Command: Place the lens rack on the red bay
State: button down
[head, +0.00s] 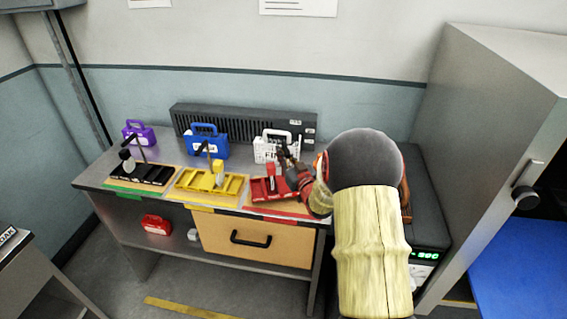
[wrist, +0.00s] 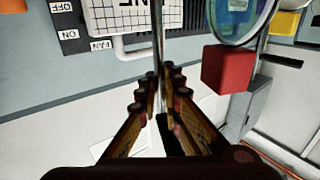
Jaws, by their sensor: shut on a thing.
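The red bay (head: 283,188) is at the right end of the row on the bench. A red block (head: 270,170) stands up from it; a red block (wrist: 227,68) also shows in the wrist view. My gripper (head: 286,158) is above the bay's back edge, in front of the white basket (head: 265,153). In the wrist view my fingers (wrist: 160,92) are shut on a thin grey rod (wrist: 157,30). A round clear lens (wrist: 240,18) shows beside the red block. I cannot tell whether rod and lens are one piece, or which thing is the lens rack.
The yellow bay (head: 232,185) and black bay (head: 157,175) are to the left. Blue (head: 210,150) and purple (head: 130,128) holders stand behind them. A grey vented unit (head: 240,120) backs the row. A tall grey cabinet (head: 490,110) stands at the right.

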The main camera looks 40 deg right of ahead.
aim_at(283, 177)
jog(key=shift+f+b, duration=0.45)
jog(key=shift+f, duration=1.05)
jog(key=shift+f, duration=0.15)
jog(key=c, duration=2)
grip_release()
jog(key=shift+s, duration=0.1)
jog(key=shift+s+r, duration=0.2)
jog(key=p+v, duration=0.2)
jog(key=v, duration=0.9)
jog(key=shift+s+a, duration=0.2)
jog(key=shift+s, duration=0.1)
